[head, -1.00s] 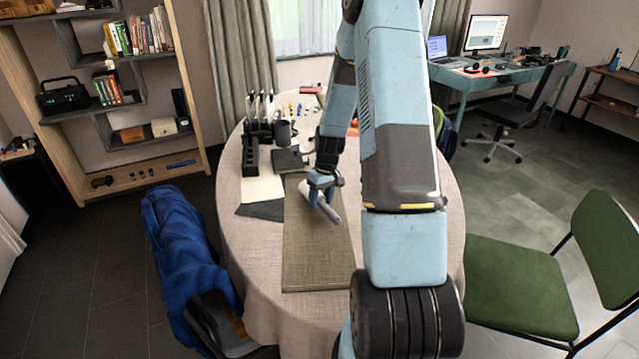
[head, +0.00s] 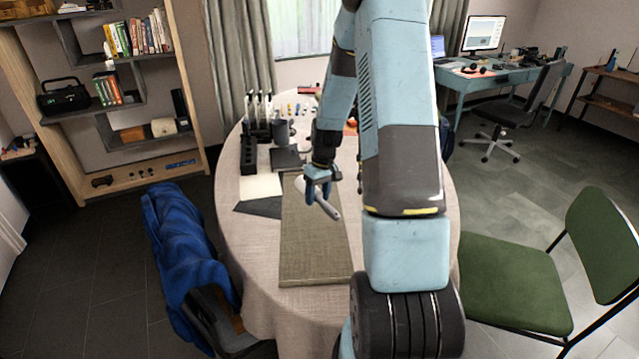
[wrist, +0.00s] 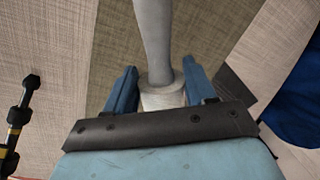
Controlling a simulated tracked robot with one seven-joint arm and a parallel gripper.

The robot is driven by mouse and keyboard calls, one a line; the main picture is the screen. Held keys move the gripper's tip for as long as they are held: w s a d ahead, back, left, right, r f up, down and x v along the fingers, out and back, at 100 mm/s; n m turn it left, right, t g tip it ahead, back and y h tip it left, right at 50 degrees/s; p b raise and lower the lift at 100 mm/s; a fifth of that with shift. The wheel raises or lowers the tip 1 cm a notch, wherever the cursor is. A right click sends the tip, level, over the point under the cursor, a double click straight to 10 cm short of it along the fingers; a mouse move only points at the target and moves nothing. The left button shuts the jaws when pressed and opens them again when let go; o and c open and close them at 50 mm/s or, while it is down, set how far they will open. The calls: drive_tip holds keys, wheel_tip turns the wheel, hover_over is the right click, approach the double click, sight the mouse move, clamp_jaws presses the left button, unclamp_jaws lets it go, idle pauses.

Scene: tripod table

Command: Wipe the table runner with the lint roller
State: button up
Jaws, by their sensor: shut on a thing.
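The table runner (head: 312,255) is a flat olive-brown strip on the round table, which has a beige cloth (head: 240,225). My gripper (head: 318,190) is over the far half of the runner and shut on the lint roller (head: 328,208), a pale grey-white tool that slants down to the right. In the wrist view the lint roller (wrist: 155,45) sits between my two blue fingers (wrist: 152,92), with a pale wider part nearest the palm. The runner (wrist: 118,50) lies behind it. I cannot tell whether the roller touches the runner.
A dark block holder (head: 249,155), a grey mug (head: 281,131) and a dark flat item (head: 286,159) stand beyond the runner. A white sheet (head: 261,186) lies to its left. A chair with a blue cloth (head: 185,240) and a green chair (head: 520,275) flank the table. The runner's near half is clear.

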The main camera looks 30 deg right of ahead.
drive_tip(key=shift+d+r, duration=0.15)
drive_tip(key=shift+r, duration=2.2)
